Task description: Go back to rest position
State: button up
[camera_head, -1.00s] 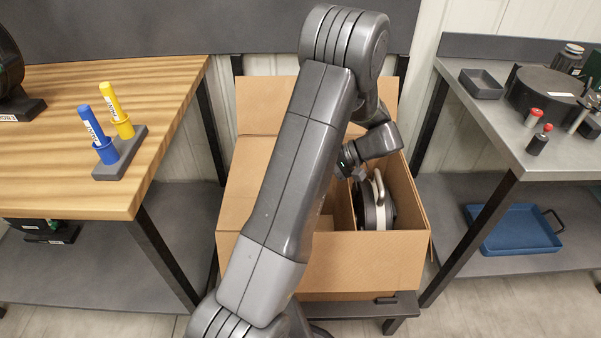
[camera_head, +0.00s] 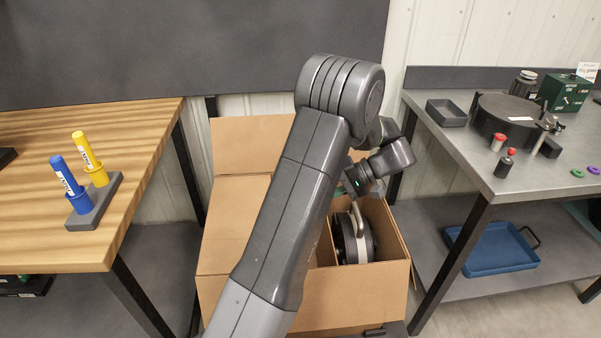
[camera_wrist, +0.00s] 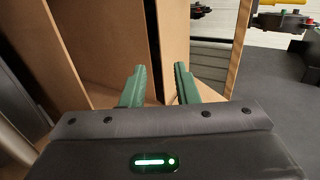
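My gripper shows in the wrist view (camera_wrist: 160,88) with its two green fingers apart and nothing between them. In the head view my arm reaches up and over the open cardboard box (camera_head: 350,297), and my wrist hangs over the box's right compartment. The gripper's fingers are mostly hidden there. A round dark and silver device (camera_head: 354,240) with a light curved handle stands in the right compartment, just below my wrist. My forearm hides much of the box's left compartment.
A wooden table (camera_head: 100,130) on the left holds a blue marker (camera_head: 66,175) and a yellow marker (camera_head: 84,150) in a stand. A metal table (camera_head: 470,150) on the right holds a tray, a round dark device and small bottles. A blue tray (camera_head: 490,250) lies on its lower shelf.

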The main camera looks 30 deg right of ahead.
jog(key=b+x, duration=0.1)
jog(key=x, duration=1.2)
jog(key=shift+a, duration=0.25)
jog(key=shift+w, duration=0.15)
